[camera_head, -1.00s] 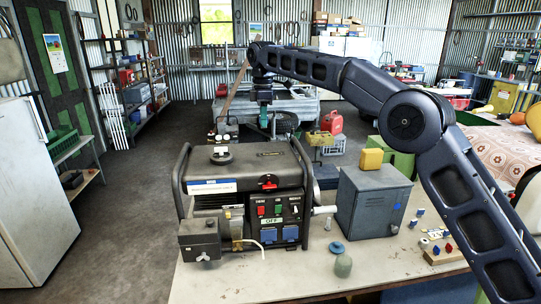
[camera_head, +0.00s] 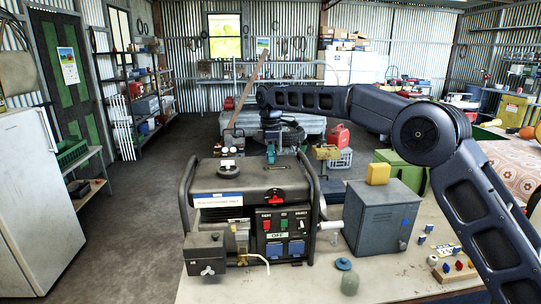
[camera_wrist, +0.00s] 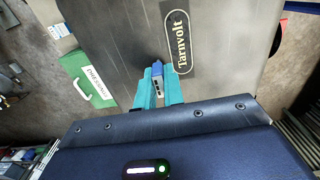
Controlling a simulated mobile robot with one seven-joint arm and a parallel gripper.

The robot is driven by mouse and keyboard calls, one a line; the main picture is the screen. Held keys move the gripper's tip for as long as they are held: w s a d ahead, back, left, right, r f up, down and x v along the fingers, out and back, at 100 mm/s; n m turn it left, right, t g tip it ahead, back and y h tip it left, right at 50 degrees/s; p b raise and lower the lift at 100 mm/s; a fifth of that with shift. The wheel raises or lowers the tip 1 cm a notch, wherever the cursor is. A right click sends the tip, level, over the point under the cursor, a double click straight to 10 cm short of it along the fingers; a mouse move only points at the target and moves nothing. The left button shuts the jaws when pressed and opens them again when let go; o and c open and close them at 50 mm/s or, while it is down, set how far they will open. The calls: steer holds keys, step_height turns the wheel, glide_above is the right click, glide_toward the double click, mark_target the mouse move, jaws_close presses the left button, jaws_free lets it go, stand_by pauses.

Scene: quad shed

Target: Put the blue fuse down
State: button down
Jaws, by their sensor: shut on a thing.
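My gripper (camera_wrist: 158,86) has teal fingers, shut on a blue fuse (camera_wrist: 158,70) with a grey body in the wrist view. The fuse is beside the "Tarnvolt" label (camera_wrist: 180,40) on the generator's dark top. In the head view my gripper (camera_head: 271,153) points down at the far part of the generator (camera_head: 245,180); the held fuse cannot be made out there. I cannot tell whether the fuse touches the top. Small blue pieces (camera_head: 422,239) lie on the bench at right, near a wooden block with red and blue knobs (camera_head: 455,268).
A grey metal cabinet (camera_head: 380,220) with a yellow block (camera_head: 378,173) on it stands right of the generator. A blue disc (camera_head: 343,264) and a grey-green knob (camera_head: 350,284) are on the bench (camera_head: 250,287). The generator's side frame bars rise beside its top.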

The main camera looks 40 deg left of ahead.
steer(key=shift+f, duration=0.15)
steer(key=c, duration=1.5)
jaws_free()
step_height(320, 180, up, 12)
